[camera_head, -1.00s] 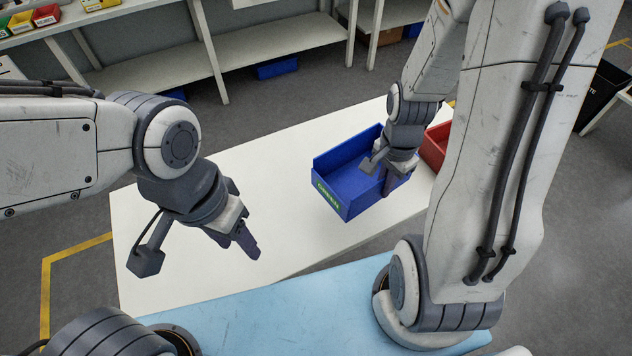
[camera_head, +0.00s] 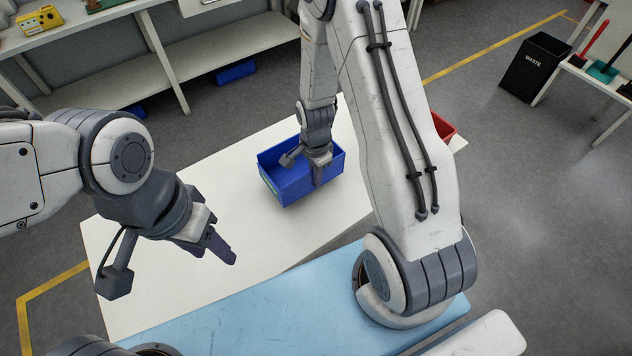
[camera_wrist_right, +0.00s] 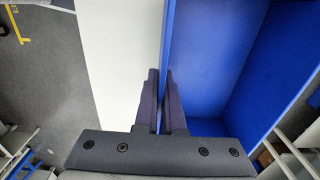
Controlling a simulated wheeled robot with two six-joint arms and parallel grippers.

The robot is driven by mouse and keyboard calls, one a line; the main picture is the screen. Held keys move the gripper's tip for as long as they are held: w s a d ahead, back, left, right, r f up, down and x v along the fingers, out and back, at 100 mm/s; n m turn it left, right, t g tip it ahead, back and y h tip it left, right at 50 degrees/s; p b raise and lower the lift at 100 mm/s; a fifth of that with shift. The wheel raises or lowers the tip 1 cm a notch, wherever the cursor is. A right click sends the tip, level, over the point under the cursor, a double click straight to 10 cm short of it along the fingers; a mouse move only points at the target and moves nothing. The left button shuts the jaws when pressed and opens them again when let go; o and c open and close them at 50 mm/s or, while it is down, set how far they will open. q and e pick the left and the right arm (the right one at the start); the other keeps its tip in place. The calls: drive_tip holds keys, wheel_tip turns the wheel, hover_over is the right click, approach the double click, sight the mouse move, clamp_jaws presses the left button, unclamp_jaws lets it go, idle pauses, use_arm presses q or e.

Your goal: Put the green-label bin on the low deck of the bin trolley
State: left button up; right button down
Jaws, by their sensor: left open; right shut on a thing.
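The blue bin (camera_head: 285,188) is in the head view, at or just above the white table. Whether it is lifted clear I cannot tell. Its green label (camera_head: 267,183) shows as a sliver on its left end. My right gripper (camera_head: 319,174) is shut on the bin's near wall. In the right wrist view the fingers (camera_wrist_right: 161,105) pinch the blue wall (camera_wrist_right: 166,60), with the bin's inside to the right. My left gripper (camera_head: 222,250) is open and empty, over the table's left part, apart from the bin. I cannot make out the bin trolley.
The white table (camera_head: 180,290) is mostly bare around the bin. A red bin (camera_head: 443,127) is partly hidden behind my right arm. A shelf rack (camera_head: 240,45) stands at the back. A black waste bin (camera_head: 535,70) and a side table with tools (camera_head: 598,75) stand at right.

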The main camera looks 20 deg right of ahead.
drive_tip(key=shift+f+p, duration=0.3)
drive_tip(key=shift+f, duration=1.4)
drive_tip(key=shift+f, duration=0.2)
drive_tip(key=c, duration=1)
unclamp_jaws()
drive_tip(key=shift+r, duration=0.1)
